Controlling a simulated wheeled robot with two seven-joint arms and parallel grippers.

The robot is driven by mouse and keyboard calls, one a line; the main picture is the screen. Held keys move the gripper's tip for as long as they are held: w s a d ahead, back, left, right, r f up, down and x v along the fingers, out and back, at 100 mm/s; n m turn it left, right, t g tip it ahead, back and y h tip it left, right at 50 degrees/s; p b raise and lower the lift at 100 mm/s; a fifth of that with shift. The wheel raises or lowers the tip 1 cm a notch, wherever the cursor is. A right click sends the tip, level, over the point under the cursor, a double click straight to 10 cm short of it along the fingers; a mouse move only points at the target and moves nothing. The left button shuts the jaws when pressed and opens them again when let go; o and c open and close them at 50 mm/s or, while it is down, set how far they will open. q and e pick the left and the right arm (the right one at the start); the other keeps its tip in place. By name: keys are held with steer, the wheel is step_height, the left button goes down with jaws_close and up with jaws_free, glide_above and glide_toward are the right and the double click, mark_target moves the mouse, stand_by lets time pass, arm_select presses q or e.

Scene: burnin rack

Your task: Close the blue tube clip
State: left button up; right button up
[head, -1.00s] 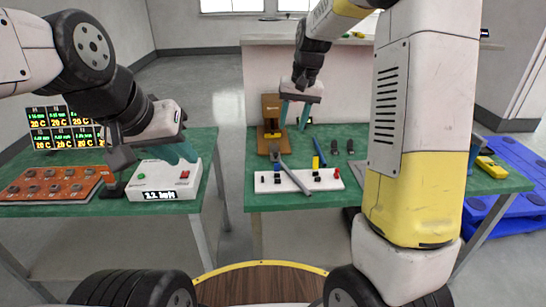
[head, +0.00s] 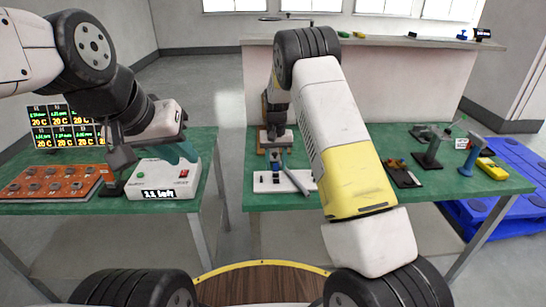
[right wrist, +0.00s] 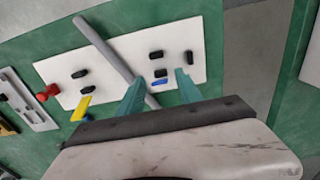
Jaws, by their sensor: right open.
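The white board (head: 265,186) lies on the right green table with a grey tube (head: 298,183) across it. In the right wrist view the board (right wrist: 200,30) carries the tube (right wrist: 105,48), several small black parts and a small blue clip (right wrist: 162,83). The clip lies between the teal fingertips of my open right gripper (right wrist: 160,85), beside the tube; whether it is open or closed is too small to tell. In the head view my right gripper (head: 278,158) is above the board, and my forearm hides the board's right part. My left gripper (head: 180,152) is by the white box.
A red knob (right wrist: 48,92) and a yellow clip (right wrist: 81,108) are at the board's other end. Black stands (head: 428,155) and a yellow device (head: 491,169) are on the right. A white display box (head: 160,180) and an orange tray (head: 50,183) are on the left table.

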mark_target(276, 175)
steer(key=shift+f, duration=0.65)
jaws_close()
steer(key=shift+s, duration=0.1)
steer(key=t, duration=0.1)
steer(key=s+t, duration=0.1)
steer(key=t, duration=0.1)
steer(key=shift+s+f, duration=0.1)
steer(key=shift+f, duration=0.1)
steer(key=shift+s+f+t, duration=0.2)
steer(key=shift+f+t, duration=0.05)
steer(key=shift+t, duration=0.7)
steer(key=shift+s+f+t, duration=0.15)
steer(key=shift+f+t, duration=0.05)
steer(key=shift+t, duration=0.75)
